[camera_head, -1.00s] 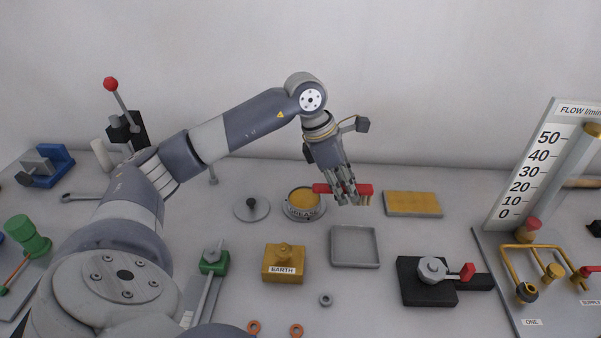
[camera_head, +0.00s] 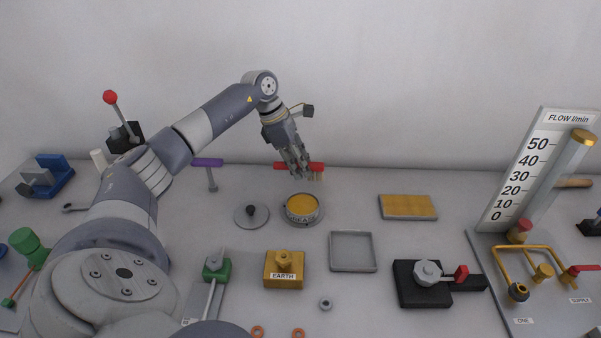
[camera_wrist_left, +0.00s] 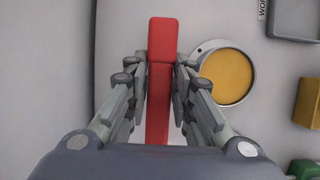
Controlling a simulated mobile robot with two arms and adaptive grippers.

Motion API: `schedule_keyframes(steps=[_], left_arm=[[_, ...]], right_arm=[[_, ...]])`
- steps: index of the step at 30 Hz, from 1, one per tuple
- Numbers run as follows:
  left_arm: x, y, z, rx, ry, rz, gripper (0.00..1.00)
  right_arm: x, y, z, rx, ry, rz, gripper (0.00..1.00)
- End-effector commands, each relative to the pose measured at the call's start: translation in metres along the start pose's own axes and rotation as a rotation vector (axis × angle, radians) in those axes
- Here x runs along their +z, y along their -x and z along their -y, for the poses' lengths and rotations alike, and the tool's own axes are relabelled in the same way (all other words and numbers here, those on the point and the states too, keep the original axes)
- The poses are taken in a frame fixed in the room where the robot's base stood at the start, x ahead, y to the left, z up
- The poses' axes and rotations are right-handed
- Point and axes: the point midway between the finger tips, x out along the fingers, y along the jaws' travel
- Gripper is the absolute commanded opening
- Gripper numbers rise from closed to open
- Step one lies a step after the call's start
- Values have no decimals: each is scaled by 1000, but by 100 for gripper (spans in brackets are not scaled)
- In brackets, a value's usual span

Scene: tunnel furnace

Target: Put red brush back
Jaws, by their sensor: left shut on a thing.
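The red brush (camera_head: 316,166) is held by its handle in my left gripper (camera_head: 300,168), behind the grease tin in the head view. Its handle lies roughly level, with pale bristles showing at the right end. In the left wrist view the red handle (camera_wrist_left: 161,75) sits between both fingers (camera_wrist_left: 160,92), which are closed on its sides. The yellow grease tin (camera_head: 301,208) is open, in front of the gripper; it also shows in the left wrist view (camera_wrist_left: 225,78), right of the brush. My right gripper is not in view.
A round lid with a black knob (camera_head: 251,214) lies left of the tin. A grey tray (camera_head: 353,252), a yellow block (camera_head: 408,206) and the earth block (camera_head: 284,268) lie around it. The back wall is close behind.

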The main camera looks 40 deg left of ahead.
Motion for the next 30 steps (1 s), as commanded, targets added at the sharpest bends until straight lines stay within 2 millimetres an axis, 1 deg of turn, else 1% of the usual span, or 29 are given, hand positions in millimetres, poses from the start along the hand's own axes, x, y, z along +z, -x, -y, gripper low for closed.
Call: schedule_keyframes(steps=[3, 6, 9, 16, 19, 20, 21, 22, 23, 30], left_arm=[[-4, -10, 1, -4, 0, -1, 0], [-10, -23, 1, -4, 1, -2, 0], [-13, -31, 0, -1, 1, -1, 0], [-13, -32, 0, 0, 0, 0, 0], [-15, -36, 0, 0, 0, 0, 0], [-15, -36, 0, 0, 0, -1, 25], [-14, -35, 0, 0, 0, -1, 34], [-14, -35, 0, 0, 0, -1, 40], [-14, -35, 0, 0, 0, -1, 42], [-14, -35, 0, 0, 0, -1, 42]], right_arm=[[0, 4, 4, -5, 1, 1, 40], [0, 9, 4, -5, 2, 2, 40], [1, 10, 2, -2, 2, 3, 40], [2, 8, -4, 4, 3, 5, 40], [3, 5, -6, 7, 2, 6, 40], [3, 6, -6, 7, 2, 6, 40], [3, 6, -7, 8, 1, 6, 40], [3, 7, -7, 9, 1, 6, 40], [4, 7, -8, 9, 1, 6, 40], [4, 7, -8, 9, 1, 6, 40]])
